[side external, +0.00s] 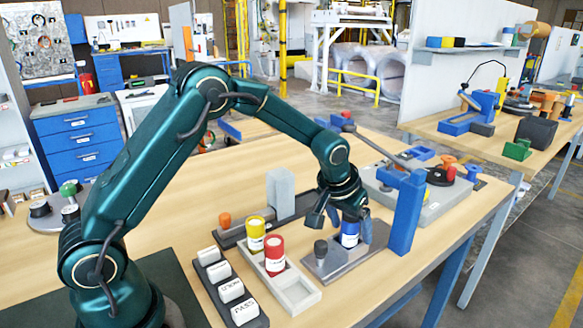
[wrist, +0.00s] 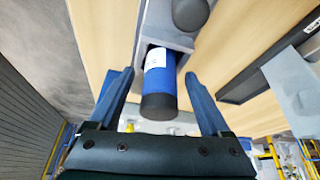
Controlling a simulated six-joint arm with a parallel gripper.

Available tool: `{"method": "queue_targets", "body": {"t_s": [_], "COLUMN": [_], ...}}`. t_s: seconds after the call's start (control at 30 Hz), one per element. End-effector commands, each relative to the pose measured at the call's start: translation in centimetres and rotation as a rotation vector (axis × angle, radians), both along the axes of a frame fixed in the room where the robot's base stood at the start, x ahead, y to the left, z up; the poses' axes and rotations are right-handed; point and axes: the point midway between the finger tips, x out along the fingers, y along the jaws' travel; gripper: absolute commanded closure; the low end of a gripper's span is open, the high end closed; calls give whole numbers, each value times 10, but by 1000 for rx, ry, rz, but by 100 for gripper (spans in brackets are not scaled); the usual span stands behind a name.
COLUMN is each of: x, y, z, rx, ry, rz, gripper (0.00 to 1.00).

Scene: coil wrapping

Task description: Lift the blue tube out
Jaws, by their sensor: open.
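The blue tube (side external: 350,234) stands upright in a grey metal fixture (side external: 328,267) near the front of the bench. In the wrist view the blue tube (wrist: 160,78), with a white label and a dark end, lies between the fingers. My gripper (side external: 351,226) is above and around the tube, pointing down, one finger on each side. In the wrist view my gripper (wrist: 158,80) is open, with a visible gap between each finger and the tube. The tube's lower end is hidden in the fixture.
A blue upright post (side external: 408,212) stands close right of the gripper. A grey tray (side external: 299,296) holds a yellow tube (side external: 256,234) and a red tube (side external: 275,256). A dark rack with white labelled blocks (side external: 231,289) is further left. A dark knob (side external: 321,248) rises from the fixture.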

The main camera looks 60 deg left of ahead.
Motion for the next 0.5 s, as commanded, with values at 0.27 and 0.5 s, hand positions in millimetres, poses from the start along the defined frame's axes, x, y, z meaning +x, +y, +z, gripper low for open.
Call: {"method": "queue_targets", "body": {"t_s": [0.27,0.5], "x": [0,0], "y": [0,0], "z": [0,1], "rx": [0,0], "ry": [0,-1], "rz": [0,0], "gripper": [72,100]}}
